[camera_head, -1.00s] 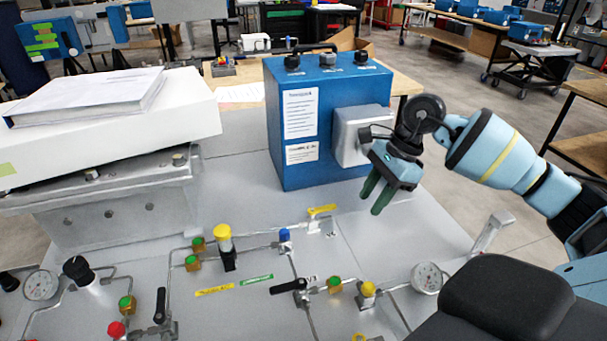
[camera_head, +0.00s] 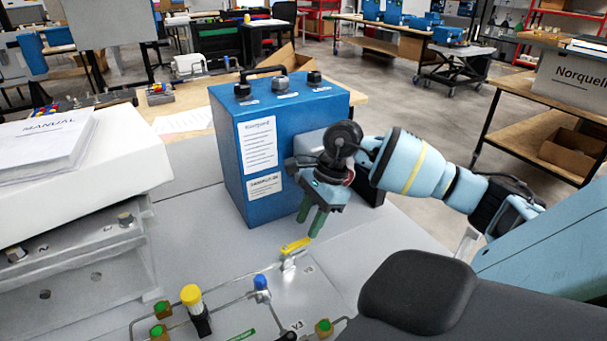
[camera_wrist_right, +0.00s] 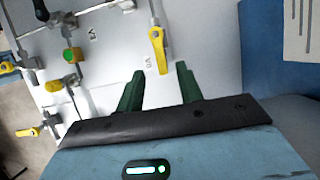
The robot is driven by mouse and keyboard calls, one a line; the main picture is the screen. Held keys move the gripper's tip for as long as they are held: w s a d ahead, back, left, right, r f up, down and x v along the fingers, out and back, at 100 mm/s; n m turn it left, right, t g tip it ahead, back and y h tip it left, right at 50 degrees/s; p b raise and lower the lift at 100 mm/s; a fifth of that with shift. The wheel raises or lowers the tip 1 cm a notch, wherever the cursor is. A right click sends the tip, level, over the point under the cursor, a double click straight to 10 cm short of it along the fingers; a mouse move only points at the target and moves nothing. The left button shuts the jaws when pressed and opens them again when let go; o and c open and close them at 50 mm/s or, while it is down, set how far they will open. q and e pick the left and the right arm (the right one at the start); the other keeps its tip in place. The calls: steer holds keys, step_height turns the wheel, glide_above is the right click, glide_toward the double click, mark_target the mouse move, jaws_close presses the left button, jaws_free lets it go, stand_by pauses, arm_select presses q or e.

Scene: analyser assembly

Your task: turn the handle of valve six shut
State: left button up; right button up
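A yellow lever handle (camera_head: 296,245) sits on a silver valve on the grey panel, in front of the blue box; its label is too small to read surely. It also shows in the right wrist view (camera_wrist_right: 158,50), pointing toward my gripper. My right gripper (camera_head: 310,222) has green fingers pointing down, just above and beside the handle in the head view. No contact shows. My left gripper is not in view.
The blue box (camera_head: 228,160) stands close behind my right gripper. Other fittings on the panel include a yellow-capped one (camera_head: 191,295), a blue-capped one (camera_head: 260,283) and a green-capped one (camera_head: 160,308).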

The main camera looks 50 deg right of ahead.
mark_target(300, 243)
steer(key=shift+x, duration=2.05)
steer(key=shift+c, duration=0.2)
jaws_close()
